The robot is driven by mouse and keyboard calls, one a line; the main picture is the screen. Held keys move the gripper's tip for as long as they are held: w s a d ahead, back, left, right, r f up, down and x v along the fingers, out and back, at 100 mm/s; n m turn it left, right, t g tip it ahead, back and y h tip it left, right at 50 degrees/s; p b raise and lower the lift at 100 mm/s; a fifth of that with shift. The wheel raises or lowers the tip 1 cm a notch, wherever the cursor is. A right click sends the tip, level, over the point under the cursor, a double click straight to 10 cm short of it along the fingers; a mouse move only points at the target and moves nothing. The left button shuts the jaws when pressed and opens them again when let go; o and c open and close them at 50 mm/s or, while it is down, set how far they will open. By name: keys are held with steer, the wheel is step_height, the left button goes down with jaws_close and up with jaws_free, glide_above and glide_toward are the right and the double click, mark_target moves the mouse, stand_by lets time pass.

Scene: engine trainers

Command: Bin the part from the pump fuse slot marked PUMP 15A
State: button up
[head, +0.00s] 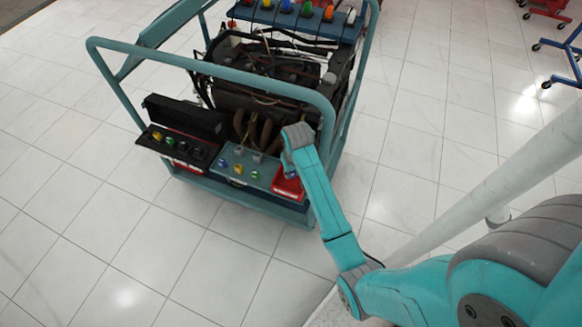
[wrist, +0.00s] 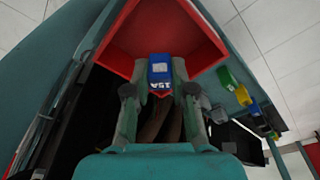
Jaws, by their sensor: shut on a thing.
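In the wrist view my gripper (wrist: 160,88) is shut on a blue fuse (wrist: 160,68) with a white 15A marking. The fuse is held over the red bin (wrist: 122,32), whose open inside fills the top of that view. I cannot tell the exact height of the fuse above the bin floor. In the head view the red bin (head: 289,190) sits at the right end of the teal shelf, and my gripper (head: 291,172) is over it, partly hidden by my wrist. The slot labels are too small to read.
The teal shelf (head: 240,172) beside the bin carries several green, yellow and grey parts. A black open box (head: 185,120) with coloured knobs stands left of it. The engine (head: 270,80) and the teal frame rail (head: 225,72) rise behind. The tiled floor is clear to the left.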

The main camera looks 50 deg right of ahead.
steer(key=shift+f, duration=1.8)
steer(key=shift+s+a, duration=0.15)
steer(key=shift+s, duration=0.05)
steer(key=shift+f, duration=0.4)
stand_by(1.0)
steer(key=o, duration=0.9)
steer(key=shift+r, duration=0.1)
steer(key=shift+r, duration=3.45)
steer(key=shift+s, duration=0.1)
